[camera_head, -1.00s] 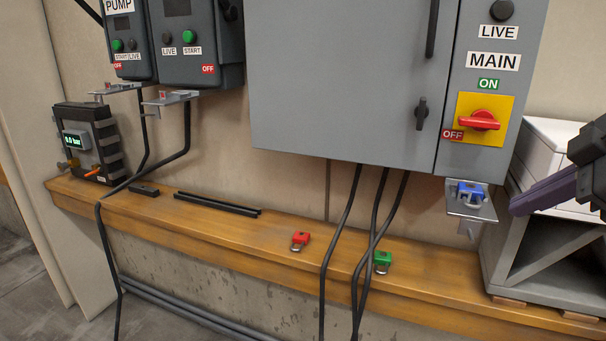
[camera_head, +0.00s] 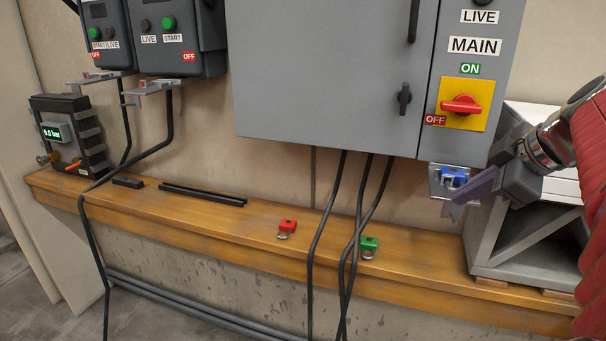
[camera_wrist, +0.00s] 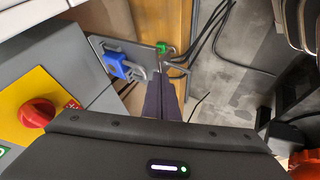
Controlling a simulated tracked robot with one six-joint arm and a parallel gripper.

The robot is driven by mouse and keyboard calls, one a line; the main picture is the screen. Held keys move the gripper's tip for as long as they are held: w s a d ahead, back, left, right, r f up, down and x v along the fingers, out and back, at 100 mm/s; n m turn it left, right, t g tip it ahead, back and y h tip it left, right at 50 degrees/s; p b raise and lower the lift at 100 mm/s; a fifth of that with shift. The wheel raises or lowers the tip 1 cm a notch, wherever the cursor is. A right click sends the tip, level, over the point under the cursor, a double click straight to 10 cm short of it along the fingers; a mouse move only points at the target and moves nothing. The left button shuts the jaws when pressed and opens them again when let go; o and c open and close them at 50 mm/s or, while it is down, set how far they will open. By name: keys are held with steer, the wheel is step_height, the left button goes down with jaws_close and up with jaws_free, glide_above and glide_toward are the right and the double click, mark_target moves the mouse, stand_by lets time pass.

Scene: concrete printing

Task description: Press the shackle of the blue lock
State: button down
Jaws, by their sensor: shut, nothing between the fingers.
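The blue lock (camera_head: 453,177) sits on the small metal bracket (camera_head: 436,184) under the right end of the grey cabinet. In the wrist view the blue lock (camera_wrist: 118,66) lies left of my fingers, with its silver shackle (camera_wrist: 138,73) facing them. My gripper (camera_head: 456,192) is shut and empty, its purple fingers just below and right of the lock in the head view. In the wrist view my gripper (camera_wrist: 161,80) points past the lock, and a small gap seems to show between them. In the head view the fingers partly hide the bracket, and the shackle is hard to make out.
The red MAIN switch (camera_head: 462,105) is above the bracket. A red lock (camera_head: 287,226) and a green lock (camera_head: 369,243) lie on the wooden ledge (camera_head: 210,216). Black cables (camera_head: 352,240) hang left of the bracket. A grey-framed white box (camera_head: 500,262) stands right.

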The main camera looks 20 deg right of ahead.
steer(key=shift+w+d+r, duration=0.1)
steer(key=shift+w+d, duration=0.15)
steer(key=shift+w, duration=0.15)
steer(key=shift+w+d, duration=0.6)
steer(key=shift+w, duration=0.1)
